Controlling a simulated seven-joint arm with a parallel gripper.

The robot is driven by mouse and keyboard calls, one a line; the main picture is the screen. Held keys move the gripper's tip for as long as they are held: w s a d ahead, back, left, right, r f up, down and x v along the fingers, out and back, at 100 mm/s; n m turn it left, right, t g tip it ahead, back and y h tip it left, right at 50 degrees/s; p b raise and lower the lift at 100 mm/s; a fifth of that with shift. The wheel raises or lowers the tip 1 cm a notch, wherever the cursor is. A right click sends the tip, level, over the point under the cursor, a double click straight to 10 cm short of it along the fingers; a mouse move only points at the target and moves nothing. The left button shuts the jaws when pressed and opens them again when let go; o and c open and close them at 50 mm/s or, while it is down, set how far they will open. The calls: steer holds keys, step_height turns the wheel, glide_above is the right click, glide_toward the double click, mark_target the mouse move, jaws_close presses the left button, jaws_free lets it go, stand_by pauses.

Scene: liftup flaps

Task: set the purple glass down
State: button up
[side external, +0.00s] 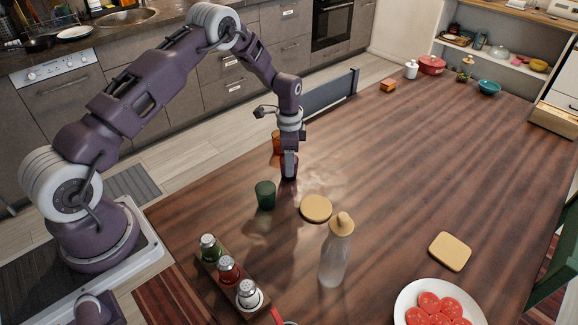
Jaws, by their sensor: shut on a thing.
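My gripper (289,165) points down over the wooden table and is shut on a dark purple glass (290,175). The fingers cover much of the glass. It is upright and low over the table; I cannot tell whether its base touches the wood. An orange glass (276,143) stands just behind and to the left of the gripper, partly hidden by it. A green glass (265,195) stands in front and to the left.
A round tan coaster (316,208) lies to the right of the green glass. A corked bottle (337,250), a shaker rack (232,285), a plate of tomato slices (405,297) and a square tan board (450,251) are nearer the front. The table's right middle is clear.

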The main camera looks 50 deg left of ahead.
step_height(320, 180, up, 9)
steer(key=s+d+r+m, duration=0.1)
steer(key=s+d, duration=0.2)
steer(key=d, duration=1.1)
step_height(320, 180, down, 9)
steer(key=shift+f, duration=0.15)
steer(key=o, duration=1.4)
steer(key=shift+o, duration=0.2)
